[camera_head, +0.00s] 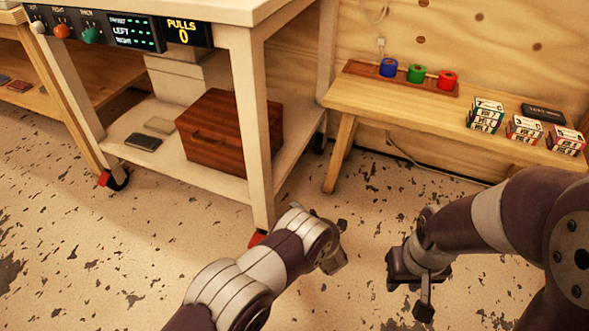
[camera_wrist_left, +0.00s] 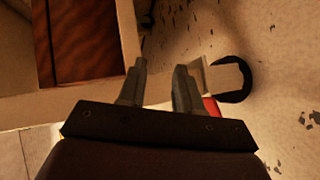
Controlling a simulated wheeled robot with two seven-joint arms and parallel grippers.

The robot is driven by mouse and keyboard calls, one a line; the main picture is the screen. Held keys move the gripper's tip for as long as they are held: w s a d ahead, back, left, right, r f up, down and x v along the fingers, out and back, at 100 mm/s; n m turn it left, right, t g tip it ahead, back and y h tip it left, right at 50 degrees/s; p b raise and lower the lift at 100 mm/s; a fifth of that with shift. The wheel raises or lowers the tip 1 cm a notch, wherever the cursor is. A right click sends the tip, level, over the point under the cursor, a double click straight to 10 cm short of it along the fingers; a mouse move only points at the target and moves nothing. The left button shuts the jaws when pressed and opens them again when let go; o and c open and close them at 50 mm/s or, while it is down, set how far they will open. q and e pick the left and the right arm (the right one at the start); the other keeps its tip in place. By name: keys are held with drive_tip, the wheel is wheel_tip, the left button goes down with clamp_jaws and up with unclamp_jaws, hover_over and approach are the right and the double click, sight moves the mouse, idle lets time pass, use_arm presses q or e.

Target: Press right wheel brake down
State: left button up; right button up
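A white wheeled bench (camera_head: 240,70) stands at the left. Its right front leg ends in a red wheel brake (camera_head: 257,238), partly hidden behind my left arm. In the left wrist view the right caster's black wheel (camera_wrist_left: 237,80) shows, with the red brake (camera_wrist_left: 211,108) partly hidden behind my gripper. My left gripper (camera_wrist_left: 160,72) has its two fingers apart with nothing between them, close to the brake; I cannot tell whether it touches. The left caster has a red brake (camera_head: 104,178). My right gripper (camera_head: 424,300) hangs over the floor, clear of the bench; its finger gap is unclear.
A wooden box (camera_head: 225,125) sits on the bench's lower shelf. A low wooden bench (camera_head: 400,105) at the right carries blue, green and red rolls and several small boxes. Speckled floor (camera_head: 150,240) is open in front.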

use_arm(q)
wheel_tip(320, 180, up, 13)
drive_tip(key=w+m+g+h+p, duration=0.1)
drive_tip(key=w+m+h+p, duration=0.1)
drive_tip(key=m+h+p, duration=0.2)
drive_tip(key=m+h, duration=0.1)
drive_tip(key=m, duration=0.1)
drive_tip(key=shift+w+a+r+m+g, duration=0.2)
drive_tip(key=shift+a+m+g, duration=0.15)
drive_tip(key=shift+m+g, duration=0.05)
